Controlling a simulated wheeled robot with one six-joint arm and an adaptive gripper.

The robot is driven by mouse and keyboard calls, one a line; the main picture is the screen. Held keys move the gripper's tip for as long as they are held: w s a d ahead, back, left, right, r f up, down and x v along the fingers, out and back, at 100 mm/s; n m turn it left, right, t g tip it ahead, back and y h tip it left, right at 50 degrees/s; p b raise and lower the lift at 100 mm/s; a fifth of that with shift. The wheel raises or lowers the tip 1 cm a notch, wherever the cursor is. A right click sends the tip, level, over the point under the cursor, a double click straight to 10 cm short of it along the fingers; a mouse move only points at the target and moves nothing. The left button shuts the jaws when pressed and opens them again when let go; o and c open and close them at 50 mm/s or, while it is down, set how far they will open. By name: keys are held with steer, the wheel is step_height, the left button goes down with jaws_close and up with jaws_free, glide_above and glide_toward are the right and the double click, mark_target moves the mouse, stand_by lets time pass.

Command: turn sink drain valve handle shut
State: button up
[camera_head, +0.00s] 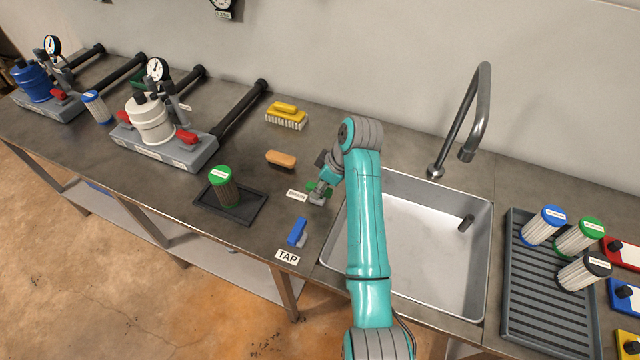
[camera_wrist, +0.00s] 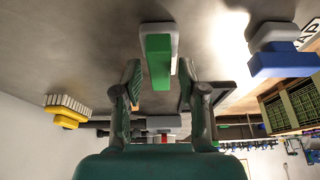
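The drain valve handle is a green lever on a grey body. It shows large in the wrist view (camera_wrist: 158,58), and in the head view (camera_head: 312,186) it is partly hidden under my gripper, beside a small label that seems to read DRAIN (camera_head: 297,195). My gripper (camera_wrist: 160,78) is open, its two fingers on either side of the green lever. Gaps show between the fingers and the lever, and I see no clear contact. The sink (camera_head: 420,240) lies right of the handle, partly hidden by my arm. Its drain outlet is not clearly visible.
A blue handle (camera_head: 298,232) with a TAP label (camera_head: 287,257) stands nearer the counter's front edge. A wooden-backed brush (camera_head: 281,159) and a yellow brush (camera_head: 287,115) lie behind. A green-capped filter (camera_head: 223,187) stands on a black tray (camera_head: 255,206). A faucet (camera_head: 475,110) rises behind the sink.

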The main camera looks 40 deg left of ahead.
jaws_close()
steer(key=shift+m, duration=0.3)
steer(key=m+t, duration=0.1)
steer(key=m, duration=0.1)
steer(key=shift+s+m, duration=0.1)
steer(key=shift+m, duration=0.3)
steer(key=m+t, duration=0.1)
steer(key=m, duration=0.2)
steer(key=shift+s+m+t, duration=0.1)
steer(key=shift+m+t, duration=0.3)
steer(key=m, duration=0.2)
steer(key=m+t+h, duration=0.1)
steer(key=m, duration=0.2)
steer(key=shift+a+t+h, duration=0.1)
steer(key=shift+t+h, duration=0.2)
steer(key=m, duration=0.2)
steer(key=m+h, duration=0.1)
steer(key=m, duration=0.2)
steer(key=shift+s+t+h, duration=0.1)
steer(key=shift+t+h, duration=0.2)
steer(key=shift+t, duration=0.1)
steer(key=shift+m, duration=0.5)
